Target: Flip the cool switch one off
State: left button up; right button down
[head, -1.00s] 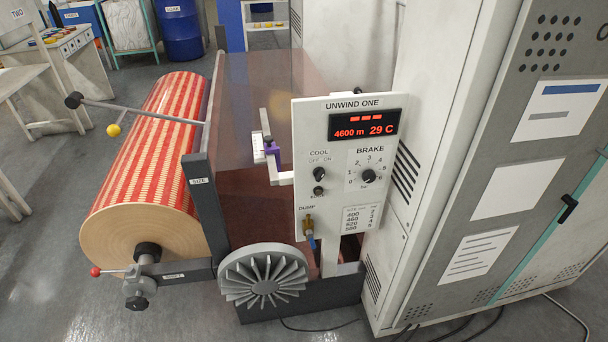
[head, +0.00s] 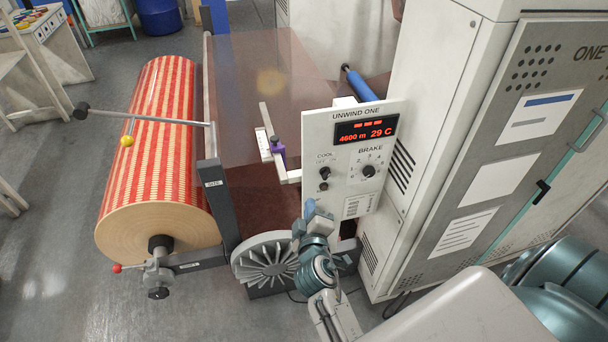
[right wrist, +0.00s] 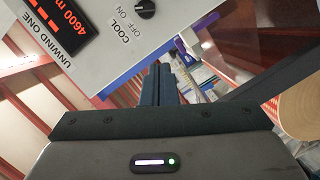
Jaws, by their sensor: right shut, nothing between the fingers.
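The cool switch (head: 325,172) is a small black knob under the word COOL on the white UNWIND ONE panel (head: 347,196). It also shows at the top of the right wrist view (right wrist: 146,9); I cannot tell for certain whether it points to OFF or ON. My right gripper (head: 310,208) is in front of the panel's lower left part, below the switch in the head view. In the right wrist view its dark fingers (right wrist: 160,72) are together and empty, apart from the knob. The gripper hides the dump handle area. My left gripper is not in view.
A second black knob (head: 323,186) sits just below the switch, and the brake dial (head: 368,171) is to its right. A grey finned wheel (head: 266,262) stands below left. A red-striped roll (head: 155,150) is at left, a tall cabinet (head: 440,130) at right.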

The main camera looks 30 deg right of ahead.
aim_at(326, 174)
jog(key=shift+r, duration=0.5)
jog(key=shift+w, duration=0.1)
jog(key=x, duration=1)
jog(key=shift+d, duration=0.15)
jog(key=shift+s+d+f+b, duration=0.3)
jog(key=shift+d+f, duration=0.15)
jog(key=shift+d, duration=0.35)
jog(key=shift+s+d+f+b, duration=0.2)
jog(key=shift+d+f, duration=0.3)
jog(key=shift+d, duration=0.35)
jog(key=shift+f, duration=0.1)
